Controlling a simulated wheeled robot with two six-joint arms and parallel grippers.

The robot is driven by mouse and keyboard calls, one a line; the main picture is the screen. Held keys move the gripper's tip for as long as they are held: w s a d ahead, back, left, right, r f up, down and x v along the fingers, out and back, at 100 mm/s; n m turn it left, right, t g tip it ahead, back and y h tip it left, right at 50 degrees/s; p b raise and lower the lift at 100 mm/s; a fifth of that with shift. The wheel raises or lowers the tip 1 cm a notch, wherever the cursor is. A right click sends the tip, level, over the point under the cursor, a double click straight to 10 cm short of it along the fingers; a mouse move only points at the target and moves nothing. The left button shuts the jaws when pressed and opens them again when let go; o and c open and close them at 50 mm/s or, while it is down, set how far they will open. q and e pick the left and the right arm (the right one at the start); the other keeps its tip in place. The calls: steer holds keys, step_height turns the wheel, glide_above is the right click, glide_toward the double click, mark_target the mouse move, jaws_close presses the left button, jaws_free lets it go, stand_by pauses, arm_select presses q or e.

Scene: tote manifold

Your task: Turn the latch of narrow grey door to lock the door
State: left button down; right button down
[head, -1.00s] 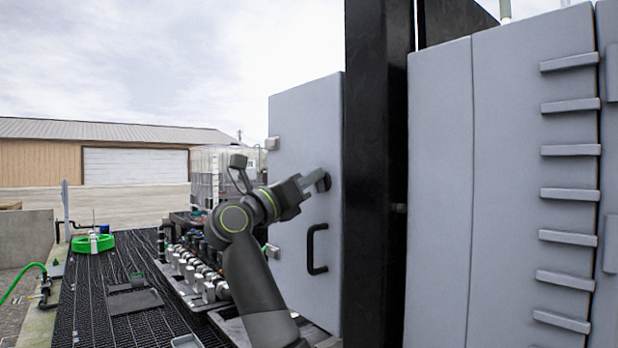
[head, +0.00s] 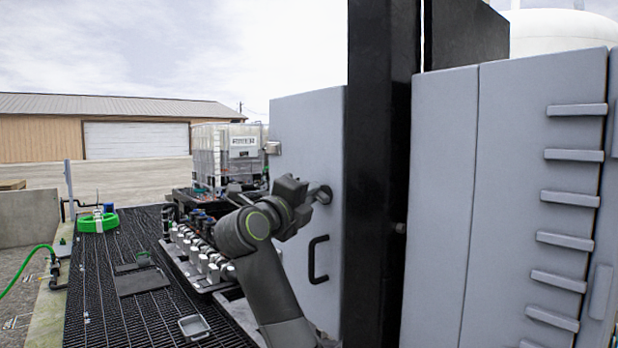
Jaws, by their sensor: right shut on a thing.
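The narrow grey door (head: 303,135) stands upright left of the black post, and it looks closed. My left gripper is not in view.
A tall black post (head: 378,180) and a wide ribbed grey cabinet (head: 520,190) stand close on the right. A row of metal valve fittings (head: 200,258) runs left of my arm. Dark grating (head: 115,280) with a green hose ring (head: 98,221) lies further left.

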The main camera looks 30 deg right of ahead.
steer(key=shift+f+n+y+p, duration=0.1)
steer(key=shift+n+y+p, duration=0.7)
steer(key=shift+n+p, duration=1.5)
steer(key=shift+p, duration=0.35)
steer(key=c, duration=1.4)
jaws_free()
steer(key=shift+f, duration=0.1)
steer(key=shift+c, duration=0.2)
steer(key=shift+w, duration=0.1)
steer(key=shift+a, duration=0.1)
